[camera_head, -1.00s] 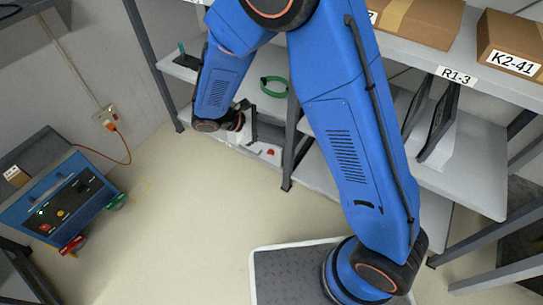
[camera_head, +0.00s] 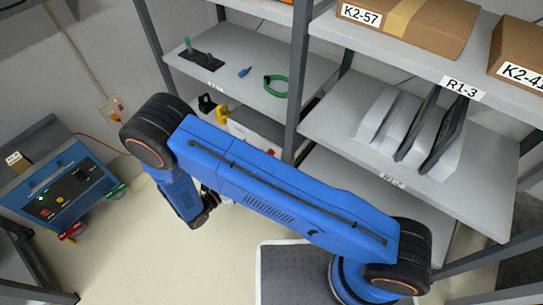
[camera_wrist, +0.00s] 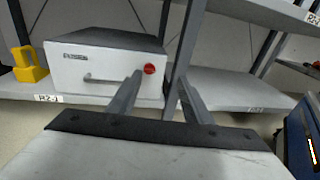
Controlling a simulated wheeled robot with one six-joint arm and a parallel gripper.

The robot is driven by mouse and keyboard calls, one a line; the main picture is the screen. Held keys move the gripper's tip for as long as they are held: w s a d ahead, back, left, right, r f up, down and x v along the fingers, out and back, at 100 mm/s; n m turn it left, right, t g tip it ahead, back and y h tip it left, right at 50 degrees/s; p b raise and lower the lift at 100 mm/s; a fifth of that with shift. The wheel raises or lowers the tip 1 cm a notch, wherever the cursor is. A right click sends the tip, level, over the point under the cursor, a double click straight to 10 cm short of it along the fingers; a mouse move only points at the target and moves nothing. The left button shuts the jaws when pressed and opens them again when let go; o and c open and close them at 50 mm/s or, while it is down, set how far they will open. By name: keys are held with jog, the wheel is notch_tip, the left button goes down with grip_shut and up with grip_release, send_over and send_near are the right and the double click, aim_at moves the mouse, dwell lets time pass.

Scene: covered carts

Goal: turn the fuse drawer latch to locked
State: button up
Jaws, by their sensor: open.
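A white drawer unit with a dark top (camera_wrist: 100,70) stands on a low shelf in the wrist view. Its front has a bar handle (camera_wrist: 105,79) and a round red latch knob (camera_wrist: 150,69) near the right edge. The latch's exact angle is too small to read. The unit (camera_head: 250,133) also shows in the head view, partly hidden behind my arm. My gripper (camera_wrist: 160,76) is open and empty. It faces the shelf, its fingers apart on either side of the shelf post in the picture, with the knob just above the left finger's tip. It appears short of the unit.
A yellow padlock-shaped object (camera_wrist: 30,65) sits left of the unit. A grey shelf post (camera_wrist: 178,55) stands just right of it. A blue control cabinet (camera_head: 70,190) stands at the left. The upper shelf holds a green ring (camera_head: 276,86). Open floor (camera_head: 150,255) lies below my arm.

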notch_tip(320, 180, down, 5)
jog(key=s+a+n+t+y, duration=0.1)
jog(key=s+n+t, duration=0.1)
send_near(271, 153)
jog(key=x, duration=0.7)
jog(key=shift+w+d+f+n, duration=0.2)
jog(key=shift+w+f+n, duration=0.1)
jog(key=shift+w+f, duration=0.1)
jog(key=c, duration=1.1)
